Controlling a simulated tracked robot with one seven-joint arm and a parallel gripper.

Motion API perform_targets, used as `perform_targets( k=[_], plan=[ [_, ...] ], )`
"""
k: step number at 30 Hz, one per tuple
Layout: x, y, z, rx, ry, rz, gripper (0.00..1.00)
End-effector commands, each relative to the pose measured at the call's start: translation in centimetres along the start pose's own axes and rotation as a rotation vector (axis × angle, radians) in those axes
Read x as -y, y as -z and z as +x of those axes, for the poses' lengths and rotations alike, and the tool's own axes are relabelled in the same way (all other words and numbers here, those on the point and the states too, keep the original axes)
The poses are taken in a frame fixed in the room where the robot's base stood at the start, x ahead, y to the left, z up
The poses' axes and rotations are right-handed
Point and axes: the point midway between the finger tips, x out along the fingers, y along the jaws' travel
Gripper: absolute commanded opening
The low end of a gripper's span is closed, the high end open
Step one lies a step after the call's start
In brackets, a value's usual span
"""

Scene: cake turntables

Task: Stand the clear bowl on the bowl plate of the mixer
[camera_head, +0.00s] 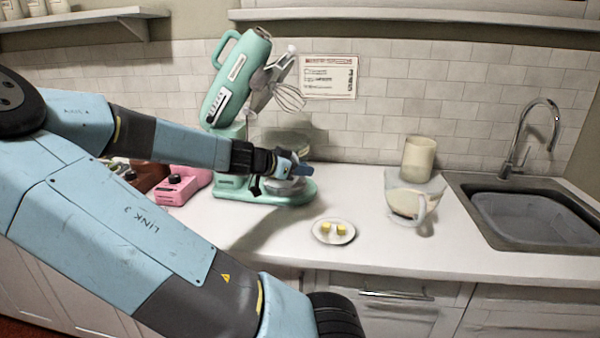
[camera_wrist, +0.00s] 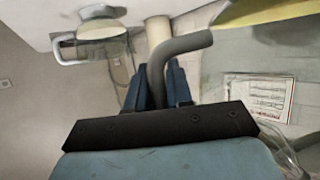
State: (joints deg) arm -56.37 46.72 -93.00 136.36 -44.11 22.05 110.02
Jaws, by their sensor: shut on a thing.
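The mint-green mixer (camera_head: 231,85) stands against the tiled wall with its head tilted up and the whisk (camera_head: 289,97) raised. Its bowl plate (camera_head: 300,193) is the low green base at the front. My gripper (camera_head: 303,168) is over this base, shut on a grey curved handle that also shows in the wrist view (camera_wrist: 185,45). The clear bowl (camera_head: 287,142) shows behind and below my gripper, under the whisk. My gripper hides much of it, and I cannot tell whether its foot touches the plate.
A clear jug (camera_head: 412,203) and a cream canister (camera_head: 418,158) stand to the right, before the sink (camera_head: 535,215). A small plate (camera_head: 333,239) with yellow pieces lies in front. A pink appliance (camera_head: 178,188) stands left of the mixer. The counter between plate and jug is clear.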

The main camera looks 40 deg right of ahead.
Motion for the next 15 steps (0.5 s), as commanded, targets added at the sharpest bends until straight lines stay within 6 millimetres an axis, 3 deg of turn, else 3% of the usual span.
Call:
perform_targets(
  k=[15],
  plan=[
    [2.4, 0.8, 2.2, 0.000, 0.000, 0.001, 0.00]
  ],
)
